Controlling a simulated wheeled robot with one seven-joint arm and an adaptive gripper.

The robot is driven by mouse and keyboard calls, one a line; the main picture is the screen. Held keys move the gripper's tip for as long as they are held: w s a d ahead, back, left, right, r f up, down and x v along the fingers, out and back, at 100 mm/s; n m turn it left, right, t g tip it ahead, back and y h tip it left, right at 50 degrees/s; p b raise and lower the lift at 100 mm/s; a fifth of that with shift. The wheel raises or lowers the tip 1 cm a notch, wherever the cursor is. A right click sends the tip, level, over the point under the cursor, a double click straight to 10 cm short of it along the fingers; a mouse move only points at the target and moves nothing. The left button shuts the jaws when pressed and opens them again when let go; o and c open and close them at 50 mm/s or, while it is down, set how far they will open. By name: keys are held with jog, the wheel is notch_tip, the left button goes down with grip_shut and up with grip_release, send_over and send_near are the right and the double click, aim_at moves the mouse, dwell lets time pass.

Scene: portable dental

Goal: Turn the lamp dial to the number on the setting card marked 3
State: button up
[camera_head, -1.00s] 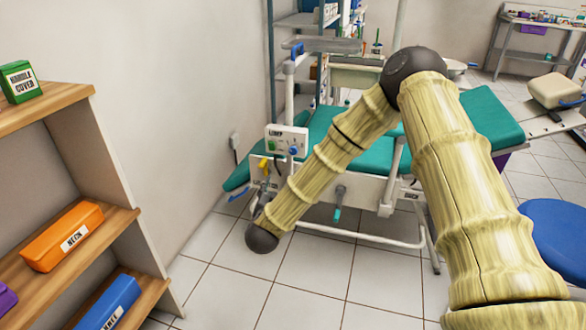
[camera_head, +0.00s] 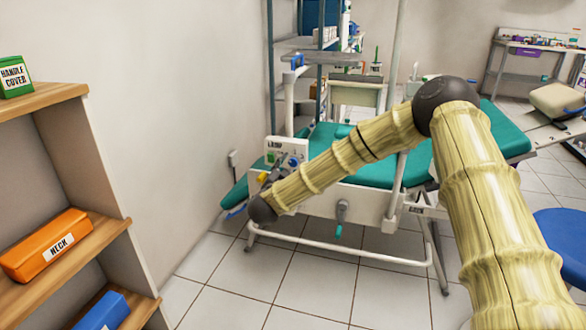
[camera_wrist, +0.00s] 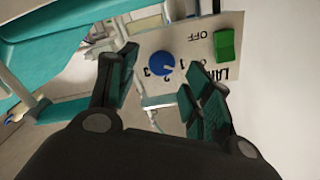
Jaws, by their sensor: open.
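The lamp panel (camera_head: 288,147) is a pale box on the side of the dental unit. Its blue dial (camera_wrist: 161,64) and green switch (camera_wrist: 224,44) show in the wrist view, where the panel appears turned. Numbers including 1, 2 and 3 are printed beside the dial, and OFF by the switch. I cannot tell which number the dial points at. My gripper (camera_wrist: 160,72) is open, with its dark green-padded fingers in front of the panel. The dial shows between them and is not gripped. In the head view my gripper is partly hidden at the panel. I cannot make out a card marked 3.
A wooden shelf (camera_head: 110,240) at left holds an orange NECK box (camera_head: 47,246), a blue box (camera_head: 103,312) and a green HANDLE COVER box (camera_head: 14,77). A teal dental chair (camera_head: 375,172) stands behind my arm. A blue stool (camera_head: 561,234) is at right. The tiled floor in front is clear.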

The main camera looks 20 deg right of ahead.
aim_at(293, 163)
jog(key=shift+b+x, duration=0.3)
jog(key=shift+x, duration=1.3)
jog(key=shift+c, duration=0.3)
